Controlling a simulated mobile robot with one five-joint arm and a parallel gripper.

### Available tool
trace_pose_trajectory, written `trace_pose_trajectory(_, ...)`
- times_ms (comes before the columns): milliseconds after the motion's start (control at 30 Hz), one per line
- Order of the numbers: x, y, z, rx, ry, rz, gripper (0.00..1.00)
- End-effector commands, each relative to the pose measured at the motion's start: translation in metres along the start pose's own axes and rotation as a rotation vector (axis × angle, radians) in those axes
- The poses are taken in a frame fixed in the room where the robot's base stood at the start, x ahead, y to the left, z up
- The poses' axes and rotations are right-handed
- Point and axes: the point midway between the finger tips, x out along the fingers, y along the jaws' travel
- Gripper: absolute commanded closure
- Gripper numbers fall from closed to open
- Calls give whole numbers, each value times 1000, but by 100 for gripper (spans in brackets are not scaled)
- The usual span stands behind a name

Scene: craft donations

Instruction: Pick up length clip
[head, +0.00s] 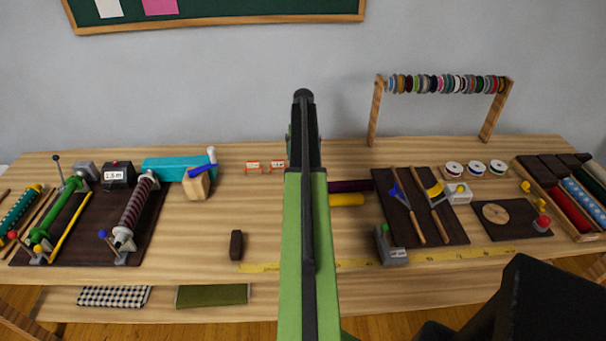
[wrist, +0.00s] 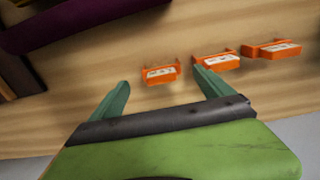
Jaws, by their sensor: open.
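Small orange clips with white labels, which I take for the length clips, lie in a row on the wooden table. In the wrist view there are three: a left clip (wrist: 161,74), a middle clip (wrist: 221,62) and a right clip (wrist: 273,50). Two show in the head view, a left one (head: 253,166) and a right one (head: 278,165); my arm covers the area beside them. The labels are too small to read. My gripper (wrist: 161,88) is open and empty. The left clip appears between and beyond its fingertips; the middle clip is close to the right finger.
A purple roll (head: 350,186) and a yellow roll (head: 347,200) lie right of my arm. A wooden block (head: 196,187) with a blue piece stands left of the clips. A grey labelled block (head: 391,247) sits by the yellow tape (head: 445,255).

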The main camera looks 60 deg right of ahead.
Motion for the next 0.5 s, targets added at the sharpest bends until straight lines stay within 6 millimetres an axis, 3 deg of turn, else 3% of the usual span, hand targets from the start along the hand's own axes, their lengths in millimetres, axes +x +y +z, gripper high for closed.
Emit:
trace_pose_trajectory(33, 9, 0, 0, 0, 0, 0, 9)
trace_pose_trajectory(267, 13, -1, -1, -1, 0, 0, 9)
trace_pose_trajectory(500, 54, -3, -6, -1, 0, 0, 9)
